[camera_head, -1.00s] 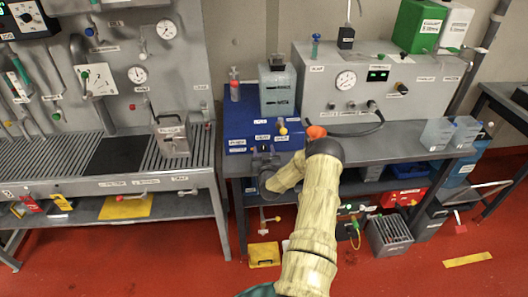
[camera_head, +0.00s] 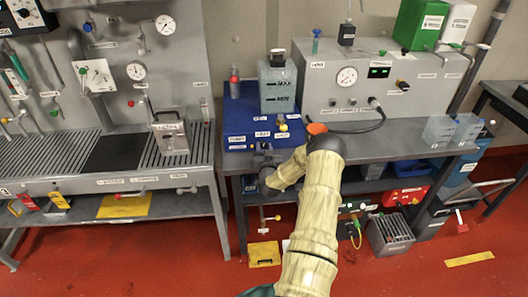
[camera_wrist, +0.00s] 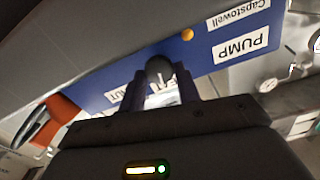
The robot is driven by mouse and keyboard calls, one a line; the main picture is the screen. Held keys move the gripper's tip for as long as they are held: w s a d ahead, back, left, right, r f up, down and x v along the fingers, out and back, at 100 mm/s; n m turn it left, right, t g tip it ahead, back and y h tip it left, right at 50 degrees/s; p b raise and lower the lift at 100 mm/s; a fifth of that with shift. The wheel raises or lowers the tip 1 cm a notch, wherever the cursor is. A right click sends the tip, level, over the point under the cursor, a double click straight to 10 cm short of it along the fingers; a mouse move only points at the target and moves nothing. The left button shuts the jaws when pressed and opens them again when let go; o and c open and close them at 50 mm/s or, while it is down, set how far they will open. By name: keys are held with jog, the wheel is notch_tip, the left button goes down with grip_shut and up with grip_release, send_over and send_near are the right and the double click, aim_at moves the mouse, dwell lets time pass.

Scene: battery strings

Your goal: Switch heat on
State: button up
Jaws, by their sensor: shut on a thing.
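The blue unit (camera_head: 236,111) stands on the grey bench, with small labels along its front. In the wrist view its blue panel (camera_wrist: 112,84) shows upside down, with a "PUMP" label (camera_wrist: 240,50). A dark round knob (camera_wrist: 159,68) sits between my gripper's fingertips (camera_wrist: 160,84), beside a partly hidden label ending in "UT". My gripper is shut on this knob. In the head view my gripper (camera_head: 265,150) is at the unit's front edge, and the knob is hidden there.
A clear tank (camera_head: 277,86) stands on the blue unit. A grey cabinet (camera_head: 320,95) with a gauge stands to the right, with a black cable across the bench. Clear boxes (camera_head: 438,132) stand at the bench's right end. The red floor in front is mostly free.

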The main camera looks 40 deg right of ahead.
jog(key=m+b, duration=0.3)
jog(key=m, duration=0.1)
jog(key=m+b, duration=0.2)
jog(key=shift+d+f+b, duration=0.1)
jog(key=shift+f+b, duration=0.2)
jog(key=shift+s+r+m+b, duration=0.15)
jog(key=shift+m+b, duration=1.05)
jog(key=shift+m, duration=0.7)
jog(key=o, duration=0.9)
jog(key=b+v, duration=0.2)
jog(key=v, duration=1.5)
jog(key=shift+b, duration=0.35)
jog(key=shift+a, duration=0.25)
